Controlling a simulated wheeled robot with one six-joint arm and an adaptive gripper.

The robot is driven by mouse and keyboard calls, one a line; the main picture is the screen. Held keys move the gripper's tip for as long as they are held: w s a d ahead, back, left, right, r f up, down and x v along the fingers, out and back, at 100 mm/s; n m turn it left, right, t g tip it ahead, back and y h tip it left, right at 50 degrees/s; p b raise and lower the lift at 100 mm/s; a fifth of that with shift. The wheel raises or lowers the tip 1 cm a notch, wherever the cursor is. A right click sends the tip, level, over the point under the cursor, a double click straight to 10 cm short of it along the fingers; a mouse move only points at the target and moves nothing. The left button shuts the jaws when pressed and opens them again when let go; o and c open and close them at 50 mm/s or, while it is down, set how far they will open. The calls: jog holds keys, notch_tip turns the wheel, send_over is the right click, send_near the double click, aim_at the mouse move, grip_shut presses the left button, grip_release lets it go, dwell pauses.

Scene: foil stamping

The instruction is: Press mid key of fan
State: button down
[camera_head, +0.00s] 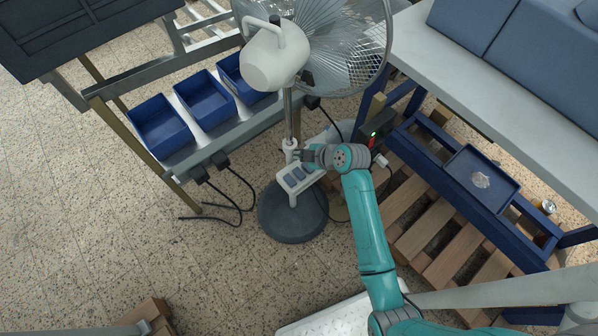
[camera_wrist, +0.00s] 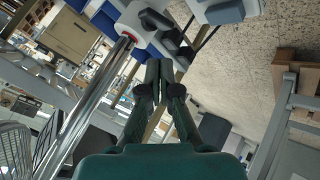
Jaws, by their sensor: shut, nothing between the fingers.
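The fan has a pale motor head (camera_head: 272,62), a wire grille (camera_head: 335,45), a metal pole (camera_head: 288,115) and a dark round base (camera_head: 290,222). Its pale key box (camera_head: 293,190) on the pole carries a row of dark keys (camera_head: 298,174). My gripper (camera_head: 303,155) is shut and empty, beside the pole and close to the box on its far side.
Blue bins (camera_head: 160,127) sit on a metal rack at the left. A wooden pallet (camera_head: 440,245) and a blue frame with a tray (camera_head: 482,180) stand at the right. A dark device with a green light (camera_head: 376,130) is near my wrist. Cables lie left of the base.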

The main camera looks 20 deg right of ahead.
aim_at(300, 174)
jog(key=shift+f, duration=4.4)
jog(key=shift+f, duration=0.15)
jog(key=shift+f, duration=0.25)
jog(key=shift+f, duration=0.45)
jog(key=shift+r, duration=0.1)
jog(key=shift+r, duration=0.75)
jog(key=shift+r, duration=2.5)
